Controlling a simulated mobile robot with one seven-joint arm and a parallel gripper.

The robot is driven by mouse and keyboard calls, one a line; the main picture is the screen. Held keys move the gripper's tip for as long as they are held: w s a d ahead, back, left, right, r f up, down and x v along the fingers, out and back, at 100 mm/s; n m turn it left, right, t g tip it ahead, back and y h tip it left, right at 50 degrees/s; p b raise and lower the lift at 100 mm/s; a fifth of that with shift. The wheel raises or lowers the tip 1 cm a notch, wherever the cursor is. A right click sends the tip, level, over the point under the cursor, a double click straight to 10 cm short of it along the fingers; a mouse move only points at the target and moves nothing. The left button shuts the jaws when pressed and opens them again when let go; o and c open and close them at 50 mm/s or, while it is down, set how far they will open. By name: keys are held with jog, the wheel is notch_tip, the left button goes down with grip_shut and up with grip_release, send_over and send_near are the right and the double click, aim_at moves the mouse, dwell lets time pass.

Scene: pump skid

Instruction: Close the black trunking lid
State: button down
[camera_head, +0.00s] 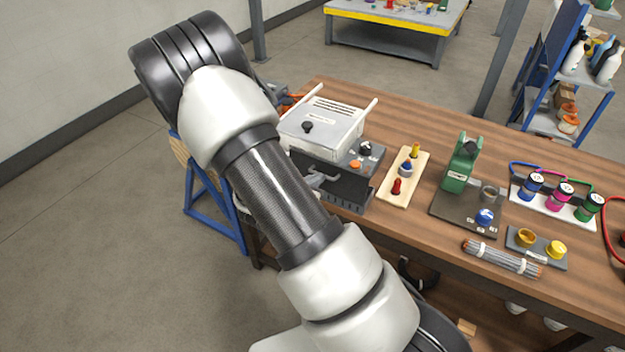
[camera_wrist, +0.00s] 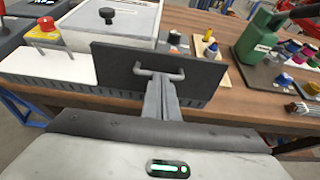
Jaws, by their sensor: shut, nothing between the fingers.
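The black trunking lid (camera_wrist: 120,68) is a flat dark panel with a grey bar handle (camera_wrist: 176,74) on its face. In the wrist view it stands raised at a steep tilt above the slotted trunking (camera_wrist: 80,88). The lid (camera_head: 345,187) also shows in the head view, at the table's left end, partly behind my arm. My gripper (camera_wrist: 161,84) is shut and empty, its fingertips in front of the lid at the handle. I cannot tell whether they touch it.
A white box (camera_head: 318,128) with a black knob stands behind the lid. A red button (camera_wrist: 47,24) is to its left in the wrist view. A wooden plug board (camera_head: 404,178) and a green fixture (camera_head: 462,160) stand to the right on the table.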

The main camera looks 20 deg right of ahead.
aim_at(328, 164)
jog(key=shift+w+d+r, duration=0.25)
jog(key=shift+w+d, duration=0.25)
jog(key=shift+d, duration=0.05)
jog(key=shift+w+d+r+g+y, duration=0.45)
jog(key=shift+w+d+g+y, duration=0.1)
jog(key=shift+d, duration=0.15)
jog(key=shift+w+d+p, duration=0.1)
jog(key=shift+d+p, duration=0.2)
jog(key=shift+p, duration=0.1)
jog(key=shift+w+d+r+g+y+p, duration=0.25)
jog(key=shift+w+d+y+p, duration=0.1)
jog(key=shift+w+d+p, duration=0.3)
jog(key=shift+w+d+f+g+y+p, duration=0.2)
jog(key=shift+w+d+g+y+p, duration=0.15)
jog(key=shift+d+g+y, duration=0.35)
jog(key=shift+w+f, duration=0.2)
jog(key=shift+w+d+f+b, duration=0.65)
jog(key=shift+d, duration=0.2)
jog(key=shift+w+d+f+b, duration=0.6)
jog(key=shift+w+d+b, duration=0.05)
jog(key=shift+d, duration=0.2)
